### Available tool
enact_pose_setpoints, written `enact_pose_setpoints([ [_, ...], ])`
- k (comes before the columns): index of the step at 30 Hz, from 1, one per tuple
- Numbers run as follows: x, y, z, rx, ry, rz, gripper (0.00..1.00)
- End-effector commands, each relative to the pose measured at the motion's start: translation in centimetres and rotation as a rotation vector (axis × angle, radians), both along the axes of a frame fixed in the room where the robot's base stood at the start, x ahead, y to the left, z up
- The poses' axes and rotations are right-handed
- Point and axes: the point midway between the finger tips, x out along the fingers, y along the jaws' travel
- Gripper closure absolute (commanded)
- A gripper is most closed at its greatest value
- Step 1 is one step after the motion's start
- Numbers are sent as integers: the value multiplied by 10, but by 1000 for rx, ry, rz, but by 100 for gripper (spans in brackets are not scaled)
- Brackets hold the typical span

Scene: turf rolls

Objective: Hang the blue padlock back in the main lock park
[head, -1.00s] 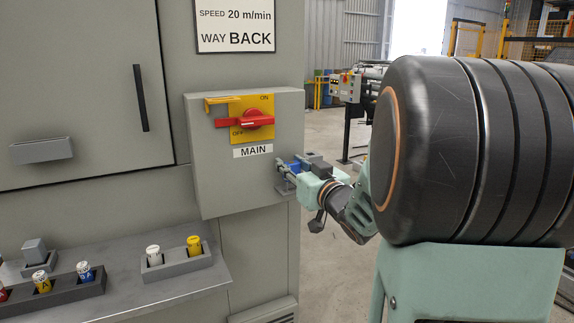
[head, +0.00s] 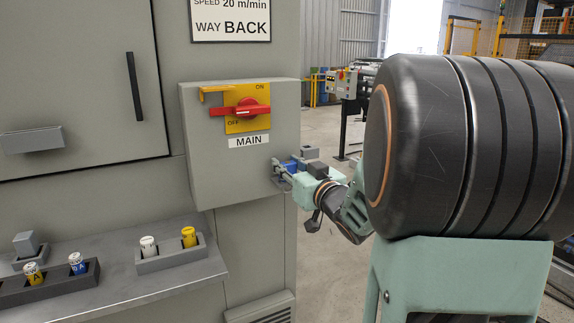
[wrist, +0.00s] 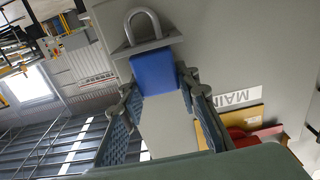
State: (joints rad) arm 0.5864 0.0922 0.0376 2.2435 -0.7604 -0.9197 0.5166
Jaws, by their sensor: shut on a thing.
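The blue padlock (wrist: 155,72) is between the two fingers of my gripper (wrist: 156,84) in the wrist view. A grey loop, apparently its shackle (wrist: 143,25), rises beyond a grey ledge-like piece (wrist: 150,46). In the head view the padlock (head: 291,166) is a small blue patch at my gripper (head: 281,173), beside the lower right edge of the MAIN switch box (head: 235,180). I cannot tell whether this is the lock park, or whether the padlock hangs on anything.
The box carries a red rotary handle (head: 241,111) on a yellow plate and a MAIN label (head: 249,141). Below left, a shelf (head: 115,287) holds small coloured tagged items in grey holders (head: 172,259). Open floor lies right of the cabinet.

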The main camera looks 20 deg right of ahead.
Motion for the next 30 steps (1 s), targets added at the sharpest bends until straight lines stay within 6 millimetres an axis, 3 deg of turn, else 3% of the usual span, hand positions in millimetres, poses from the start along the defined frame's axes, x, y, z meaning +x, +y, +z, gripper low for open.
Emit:
enact_pose_setpoints([
  [2, 0, 0, -3, 0, -1, 0, 100],
  [3, 0, 0, -2, 0, -1, 0, 69],
  [8, 0, 0, -2, 0, -1, 0, 51],
  [19, -6, -1, -2, -1, 0, -2, 51],
  [30, -63, -3, -1, -1, -1, -2, 51],
])
